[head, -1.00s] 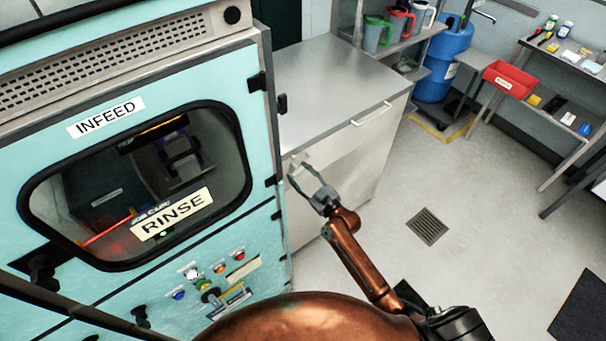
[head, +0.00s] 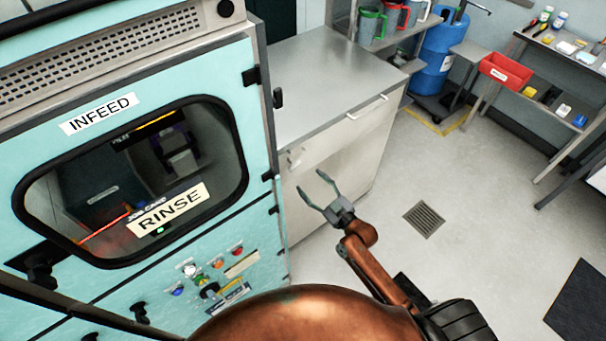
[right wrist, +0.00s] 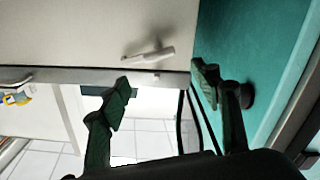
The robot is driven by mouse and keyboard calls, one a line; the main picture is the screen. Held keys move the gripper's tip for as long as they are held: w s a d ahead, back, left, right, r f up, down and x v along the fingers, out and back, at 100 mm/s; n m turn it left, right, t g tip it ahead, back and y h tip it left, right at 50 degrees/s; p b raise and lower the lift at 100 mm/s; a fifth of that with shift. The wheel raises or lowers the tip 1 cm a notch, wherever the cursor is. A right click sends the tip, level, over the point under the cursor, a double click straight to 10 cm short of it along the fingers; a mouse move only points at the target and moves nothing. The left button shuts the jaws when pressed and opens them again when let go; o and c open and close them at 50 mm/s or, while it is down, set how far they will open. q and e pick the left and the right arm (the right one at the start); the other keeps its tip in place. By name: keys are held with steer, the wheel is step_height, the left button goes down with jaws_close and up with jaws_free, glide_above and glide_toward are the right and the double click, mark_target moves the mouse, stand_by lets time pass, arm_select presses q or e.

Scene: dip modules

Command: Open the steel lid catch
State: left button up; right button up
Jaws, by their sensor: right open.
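The steel lid catch, a small pale lever (head: 294,158), sits near the top left of the grey cabinet front, beside the teal machine. In the right wrist view the catch (right wrist: 148,54) is a light bar on the pale panel, just beyond my fingertips. My right gripper (head: 311,181) is open and empty, in front of the cabinet, below and right of the catch in the head view. Its two fingers (right wrist: 161,80) spread wide in the wrist view, with nothing between them. The catch looks apart from both fingers. My left gripper is not in view.
The teal machine (head: 262,215) with its window and buttons stands close on the left. Black hinges (head: 277,98) stick out at its edge. The cabinet's steel top (head: 320,75) is bare, with a bar handle (head: 370,108) at the front. Open floor (head: 470,200) lies to the right.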

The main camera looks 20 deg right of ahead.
steer(key=shift+v, duration=1.55)
steer(key=s+d+f+m+g+h, duration=0.1)
steer(key=s+d+f+g, duration=0.1)
steer(key=f, duration=0.8)
steer(key=s+d+f+m+g+h, duration=0.1)
steer(key=s+d+f+h, duration=0.15)
steer(key=f, duration=0.65)
steer(key=s+d+f+m+g, duration=0.1)
steer(key=s+d+f+g, duration=0.15)
steer(key=s+f, duration=0.55)
steer(key=s+d+f+m+g, duration=0.1)
steer(key=s+d+f+g, duration=0.3)
steer(key=f, duration=0.8)
steer(key=s+a+f+g, duration=0.1)
steer(key=s+f, duration=0.5)
steer(key=s, duration=0.6)
steer(key=s+f+m+g+h, duration=0.1)
steer(key=s+f+g, duration=0.2)
steer(key=s, duration=1)
steer(key=s+a+f+g+h, duration=0.1)
steer(key=s+f+g, duration=0.2)
steer(key=s+f, duration=0.6)
steer(key=s, duration=0.4)
steer(key=shift+a+f+m, duration=0.3)
steer(key=shift+f+m, duration=0.05)
steer(key=shift+m, duration=0.05)
